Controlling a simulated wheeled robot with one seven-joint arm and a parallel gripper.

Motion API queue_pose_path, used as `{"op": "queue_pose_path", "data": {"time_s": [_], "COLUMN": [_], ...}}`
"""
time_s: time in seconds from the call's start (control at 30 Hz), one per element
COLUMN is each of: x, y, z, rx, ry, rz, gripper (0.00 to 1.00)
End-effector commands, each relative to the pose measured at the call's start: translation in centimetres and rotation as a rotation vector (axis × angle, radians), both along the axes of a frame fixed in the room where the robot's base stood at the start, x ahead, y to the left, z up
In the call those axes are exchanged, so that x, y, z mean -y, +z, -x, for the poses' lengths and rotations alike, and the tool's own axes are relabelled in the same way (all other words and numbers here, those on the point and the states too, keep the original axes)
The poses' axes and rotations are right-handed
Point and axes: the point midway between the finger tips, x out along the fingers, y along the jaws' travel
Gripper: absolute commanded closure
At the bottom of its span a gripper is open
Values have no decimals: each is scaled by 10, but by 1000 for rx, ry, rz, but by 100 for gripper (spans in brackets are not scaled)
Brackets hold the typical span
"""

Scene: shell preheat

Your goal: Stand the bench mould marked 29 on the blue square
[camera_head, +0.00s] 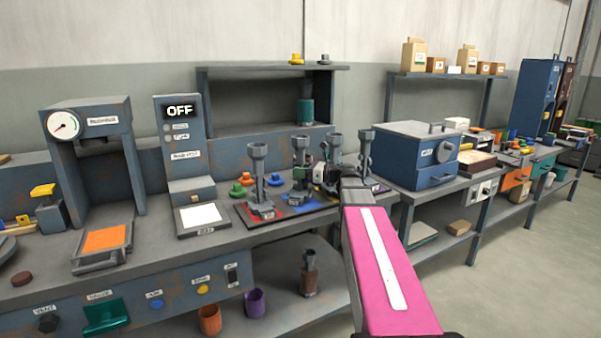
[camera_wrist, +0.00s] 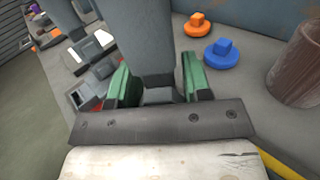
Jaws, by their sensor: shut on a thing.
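My gripper (camera_wrist: 155,88) has green finger pads closed on a grey bench mould (camera_wrist: 150,40), whose column rises between them. In the head view my gripper (camera_head: 322,174) is among the grey moulds at the right of the dark mat, partly hidden by my pink arm. The blue square (camera_head: 313,206) shows on the mat, partly covered by a mould (camera_head: 301,165). Another mould (camera_head: 258,165) stands over the red square (camera_head: 284,211). One more mould (camera_head: 364,150) rises at the right. The numbers on the labels are too small to read.
Green, yellow and orange knobbed pieces (camera_head: 238,188) lie behind the mat. A blue box oven (camera_head: 415,153) stands right of the moulds. A scale (camera_head: 201,217) and an OFF panel (camera_head: 180,130) stand left. In the wrist view a brown cylinder (camera_wrist: 300,70) is close at right.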

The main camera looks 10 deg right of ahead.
Motion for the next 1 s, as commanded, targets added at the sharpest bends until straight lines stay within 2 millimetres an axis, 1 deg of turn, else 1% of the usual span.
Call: {"op": "queue_pose_path", "data": {"time_s": [0.4,0.43,0.47,0.5,0.87,1.0], "x": [0,0,0,0,1,16], "y": [-5,-5,-5,-5,-2,-2], "z": [0,0,0,0,0,9], "rx": [1,1,1,1,1,1], "ry": [0,0,0,0,0,-2], "rz": [-3,0,0,0,0,0], "gripper": [95,46,36,30,30,30]}}
